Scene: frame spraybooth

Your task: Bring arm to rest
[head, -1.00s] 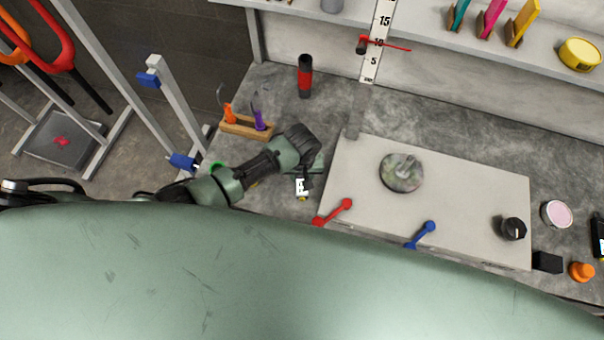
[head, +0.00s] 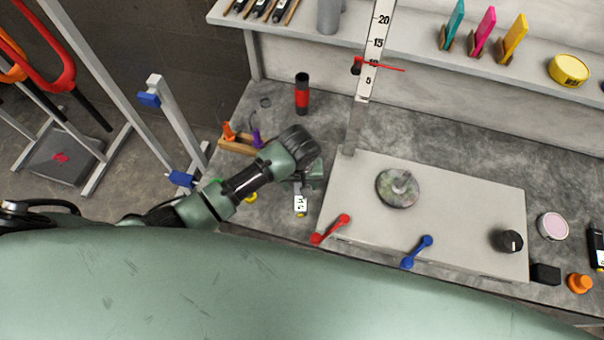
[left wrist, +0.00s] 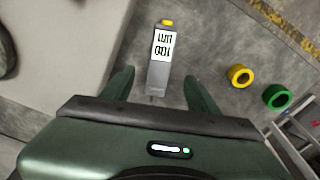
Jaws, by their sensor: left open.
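My left arm reaches in from the left in the head view, with its left gripper (head: 303,182) over the grey bench. In the left wrist view the left gripper (left wrist: 158,78) has its two green fingers wide apart and nothing held between them. A grey handheld gauge (left wrist: 160,62) with a white display and a yellow tip lies on the bench below the fingers. The gauge also shows in the head view (head: 300,204), partly hidden by the gripper. My right gripper is in neither view.
A pale board (head: 455,205) with a round disc (head: 398,188), a red lever (head: 331,229) and a blue lever (head: 416,252) is right of the gripper. A black-and-red bottle (head: 302,95) and a wooden tool rack (head: 237,144) stand behind. Yellow (left wrist: 241,76) and green (left wrist: 277,97) rings lie nearby.

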